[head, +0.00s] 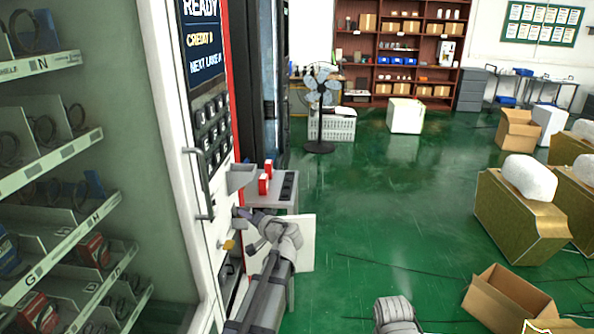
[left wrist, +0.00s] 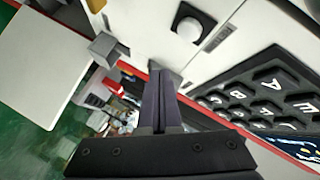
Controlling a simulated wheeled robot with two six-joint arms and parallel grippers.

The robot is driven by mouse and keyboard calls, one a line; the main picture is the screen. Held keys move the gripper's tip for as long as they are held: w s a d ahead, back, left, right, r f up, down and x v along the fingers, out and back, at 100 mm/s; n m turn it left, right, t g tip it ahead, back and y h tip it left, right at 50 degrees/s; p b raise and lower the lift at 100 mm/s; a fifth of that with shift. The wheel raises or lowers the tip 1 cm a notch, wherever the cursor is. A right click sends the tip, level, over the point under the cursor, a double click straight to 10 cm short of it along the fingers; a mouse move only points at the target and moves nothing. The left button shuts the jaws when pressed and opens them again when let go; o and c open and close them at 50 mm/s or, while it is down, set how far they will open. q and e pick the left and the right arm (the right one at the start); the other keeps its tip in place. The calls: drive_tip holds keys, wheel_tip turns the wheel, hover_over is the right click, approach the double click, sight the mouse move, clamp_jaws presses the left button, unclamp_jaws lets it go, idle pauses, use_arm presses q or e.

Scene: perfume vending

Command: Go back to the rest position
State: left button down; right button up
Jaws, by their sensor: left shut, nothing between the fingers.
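My left gripper (head: 241,212) is at the front of the vending machine (head: 175,130), below its keypad (head: 211,130). In the left wrist view its two dark fingers (left wrist: 160,75) lie together, shut with nothing between them. The fingertips point toward the machine's white front, near a round white button (left wrist: 188,31); I cannot tell whether they touch it. The keypad (left wrist: 265,100) fills the right of that view. A grey rounded part of my right arm shows at the bottom of the head view; the right gripper is out of sight.
A small table (head: 270,188) with red-and-white boxes (head: 264,183) stands just beyond my left gripper. A white panel (head: 304,242) is beside my left forearm. An open cardboard box (head: 506,298) lies at lower right. The green floor (head: 390,200) is largely clear in the middle.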

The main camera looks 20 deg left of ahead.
use_arm(q)
drive_tip(key=s+d+f+m+g+h, duration=0.1)
drive_tip(key=s+d+f+h, duration=0.3)
drive_tip(key=s+d, duration=0.5)
drive_tip(key=s+d+f+m+g+h, duration=0.1)
drive_tip(key=s+d+f+g+h, duration=0.3)
drive_tip(key=d, duration=1)
drive_tip(key=s+d+f+m+g+h, duration=0.2)
drive_tip(key=s+d+f+g+h, duration=0.1)
drive_tip(key=s+d+f, duration=0.5)
drive_tip(key=s+d+h+p, duration=0.1)
drive_tip(key=s+d, duration=0.2)
drive_tip(key=s, duration=0.2)
drive_tip(key=shift+s+d, duration=0.35)
drive_tip(key=shift+d, duration=0.05)
